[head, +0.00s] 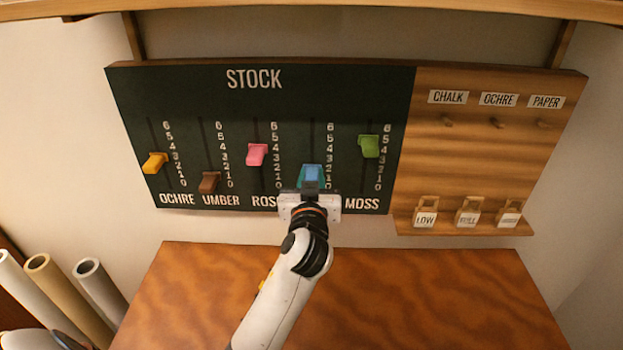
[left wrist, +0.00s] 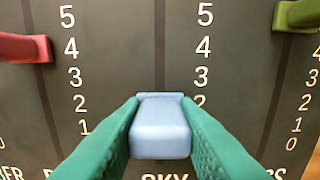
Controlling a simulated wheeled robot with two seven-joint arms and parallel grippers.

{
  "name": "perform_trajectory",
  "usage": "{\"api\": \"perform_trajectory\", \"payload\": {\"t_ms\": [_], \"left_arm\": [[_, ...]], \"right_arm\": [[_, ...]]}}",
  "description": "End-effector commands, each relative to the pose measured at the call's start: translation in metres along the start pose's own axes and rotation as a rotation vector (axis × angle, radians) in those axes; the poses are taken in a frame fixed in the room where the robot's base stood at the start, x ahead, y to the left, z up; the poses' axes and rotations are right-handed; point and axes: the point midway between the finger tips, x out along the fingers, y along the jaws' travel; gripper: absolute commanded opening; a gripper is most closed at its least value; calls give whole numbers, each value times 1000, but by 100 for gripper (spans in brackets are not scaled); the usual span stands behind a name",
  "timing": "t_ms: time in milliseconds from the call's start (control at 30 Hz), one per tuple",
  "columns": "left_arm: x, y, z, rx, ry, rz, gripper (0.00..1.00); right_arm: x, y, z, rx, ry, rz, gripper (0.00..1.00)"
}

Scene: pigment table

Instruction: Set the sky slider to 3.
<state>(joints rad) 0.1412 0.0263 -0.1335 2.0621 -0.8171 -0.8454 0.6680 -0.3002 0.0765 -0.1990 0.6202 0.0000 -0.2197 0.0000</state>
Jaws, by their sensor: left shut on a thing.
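The sky slider is a light blue knob (head: 312,171) on the dark STOCK board (head: 330,85), in the column between ROSE and MOSS. In the left wrist view the blue knob (left wrist: 160,130) stands between the two teal fingers of my left gripper (left wrist: 160,140), which is shut on it. Its back edge is about level with the 2 on the scale (left wrist: 202,75). The 3, 4 and 5 show above it. In the head view my left gripper (head: 311,190) reaches up from below and hides the SKY label and the knob's lower part. My right gripper is not in view.
Other sliders are yellow (head: 155,162), brown (head: 209,182), pink (head: 256,154) and green (head: 368,146). Paper rolls (head: 95,290) stand lower left. The wooden tabletop (head: 430,300) is clear.

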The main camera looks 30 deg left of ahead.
Motion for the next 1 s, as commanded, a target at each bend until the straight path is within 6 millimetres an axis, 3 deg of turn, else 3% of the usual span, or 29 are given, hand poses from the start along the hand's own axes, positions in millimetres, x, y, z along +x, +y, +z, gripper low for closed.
{"api": "perform_trajectory", "payload": {"t_ms": [167, 433, 467, 567, 1000], "left_arm": [[0, 0, 26, -5, 0, 0, 0], [0, 0, 24, -1, -1, 0, 0], [0, 0, 24, -1, -2, 0, 32], [0, 0, 24, -1, -1, 0, 48], [3, 1, 24, -1, -1, 0, 49]], "right_arm": [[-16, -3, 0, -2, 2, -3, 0], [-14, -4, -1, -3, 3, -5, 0], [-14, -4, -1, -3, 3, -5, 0], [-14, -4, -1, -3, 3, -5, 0], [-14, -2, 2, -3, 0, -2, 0]]}}
